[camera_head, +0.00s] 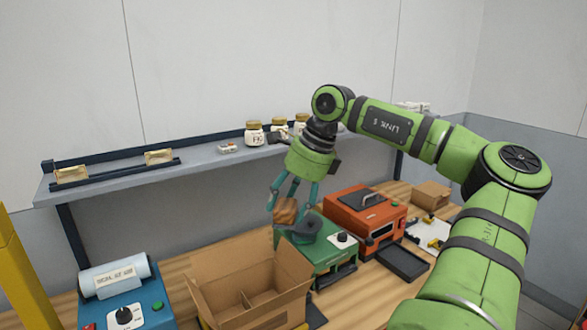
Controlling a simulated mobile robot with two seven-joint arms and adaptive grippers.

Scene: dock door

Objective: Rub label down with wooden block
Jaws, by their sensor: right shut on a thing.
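My right gripper (292,200) comes in from the right, points down and is shut on a small brown wooden block (287,211). The block appears above or in front of the green machine (330,258), just behind the open cardboard box (236,300); whether it touches anything is unclear. A white printed label (115,278) shows on the pale roll of the blue machine (130,312) at the lower left, well away from the block. I cannot make out a label on the box. My left gripper is not in view.
An orange machine (365,215) with a dark tray (402,263) stands right of the green one. A small carton (431,194) sits further right. The shelf (200,165) behind holds several jars (255,133). A yellow post (22,270) stands at the left edge.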

